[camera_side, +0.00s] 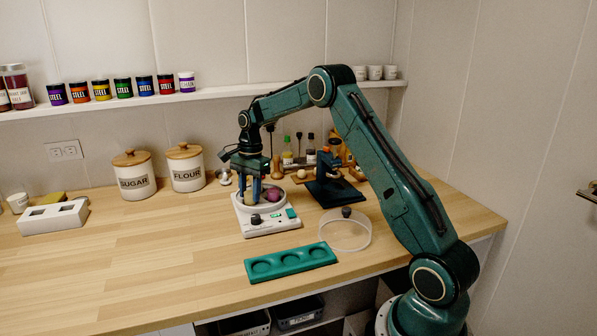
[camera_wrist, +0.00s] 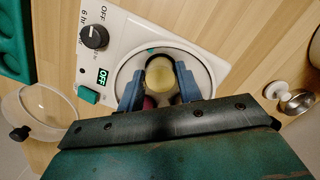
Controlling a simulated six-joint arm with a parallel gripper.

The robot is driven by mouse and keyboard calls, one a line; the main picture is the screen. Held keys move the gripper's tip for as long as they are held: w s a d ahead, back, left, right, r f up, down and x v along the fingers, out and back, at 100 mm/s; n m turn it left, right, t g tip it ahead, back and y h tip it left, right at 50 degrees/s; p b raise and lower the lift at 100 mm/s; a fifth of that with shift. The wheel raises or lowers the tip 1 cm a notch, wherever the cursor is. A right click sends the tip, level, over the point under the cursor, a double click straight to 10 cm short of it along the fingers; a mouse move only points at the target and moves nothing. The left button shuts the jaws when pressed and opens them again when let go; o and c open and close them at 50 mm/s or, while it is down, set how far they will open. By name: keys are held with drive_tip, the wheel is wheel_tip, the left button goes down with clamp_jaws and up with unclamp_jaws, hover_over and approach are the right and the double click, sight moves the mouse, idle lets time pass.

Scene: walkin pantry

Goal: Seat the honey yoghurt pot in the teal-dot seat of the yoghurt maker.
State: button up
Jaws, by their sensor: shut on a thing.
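The white yoghurt maker (camera_side: 262,228) stands on the counter; its round well (camera_wrist: 203,68) shows in the wrist view. My gripper (camera_wrist: 160,88) points down over this well, its two blue fingers shut on a pale yellow pot (camera_wrist: 160,74), which I take for the honey yoghurt pot. In the side view my gripper (camera_side: 251,192) is at the well, and the fingers mostly hide the pot. A dark pink pot (camera_side: 272,194) is in the well to the right; it shows partly behind the fingers in the wrist view (camera_wrist: 149,102). I cannot tell whether the held pot touches the seat. A small teal mark (camera_wrist: 150,50) shows beside it.
A green tray with round hollows (camera_side: 290,262) lies in front of the maker. A clear round lid with a dark knob (camera_side: 345,232) lies to its right. A dark stand (camera_side: 332,185) is behind right, canisters (camera_side: 187,169) behind left. The left counter is mostly clear.

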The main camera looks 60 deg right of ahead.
drive_tip(key=shift+f, duration=0.15)
idle(0.3)
drive_tip(key=o, duration=1.1)
drive_tip(key=shift+o, duration=0.3)
drive_tip(key=shift+o, duration=0.6)
wheel_tip(320, 180, up, 7)
